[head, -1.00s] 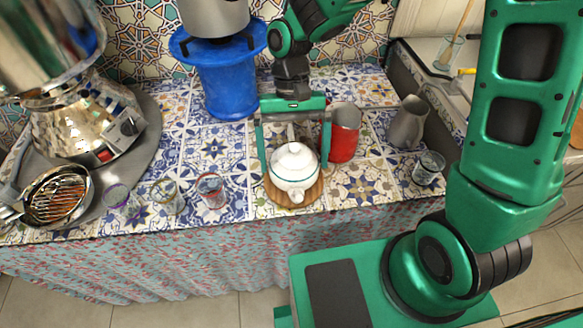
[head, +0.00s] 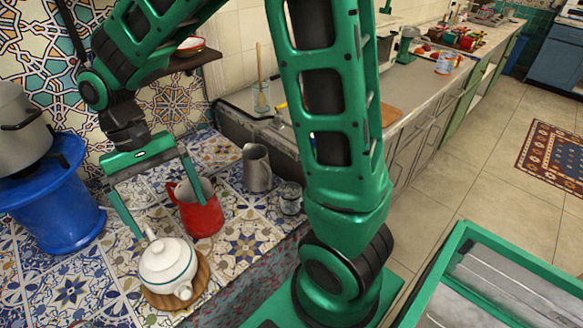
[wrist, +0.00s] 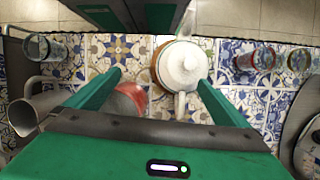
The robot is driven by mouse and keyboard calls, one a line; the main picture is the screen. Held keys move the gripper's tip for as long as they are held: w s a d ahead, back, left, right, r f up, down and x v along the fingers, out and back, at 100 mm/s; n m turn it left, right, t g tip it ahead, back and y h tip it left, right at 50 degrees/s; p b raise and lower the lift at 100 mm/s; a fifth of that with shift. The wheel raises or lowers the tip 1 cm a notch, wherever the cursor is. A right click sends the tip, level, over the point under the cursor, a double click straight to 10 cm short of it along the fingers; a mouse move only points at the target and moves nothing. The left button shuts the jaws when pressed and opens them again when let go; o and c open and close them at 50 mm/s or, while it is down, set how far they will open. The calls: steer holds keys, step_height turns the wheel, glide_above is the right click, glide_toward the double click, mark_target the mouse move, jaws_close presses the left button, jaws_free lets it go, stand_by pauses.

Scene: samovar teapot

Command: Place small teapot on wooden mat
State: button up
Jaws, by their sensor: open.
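The small white teapot (head: 167,264) with a green line round its lid stands upright on the round wooden mat (head: 204,276) near the table's front edge. My gripper (head: 169,220) is open and empty, its two green fingers spread wide above and behind the teapot. In the wrist view the teapot (wrist: 184,66) lies ahead of my gripper (wrist: 160,79), nearer the right finger, with its handle toward me. The mat (wrist: 156,66) shows there only as a thin edge. I see no finger gripping the teapot.
A red pitcher (head: 201,213) stands close to my right finger. A grey metal pitcher (head: 257,168) and a glass cup (head: 290,198) stand farther right. A blue stand (head: 52,215) bears a grey pot (head: 20,130) at left. Tiled table is clear left of the mat.

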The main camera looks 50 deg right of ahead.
steer(key=s+d+r+m+t, duration=0.1)
steer(key=s+d+r, duration=0.15)
steer(key=d, duration=0.65)
steer(key=s+d+r+m+t, duration=0.1)
steer(key=s+d+m, duration=0.15)
steer(key=d, duration=0.65)
steer(key=s+d+m+t, duration=0.1)
steer(key=s+d, duration=0.8)
steer(key=s, duration=0.2)
steer(key=shift+s+t, duration=0.15)
steer(key=shift+t, duration=0.25)
steer(key=shift+r, duration=0.1)
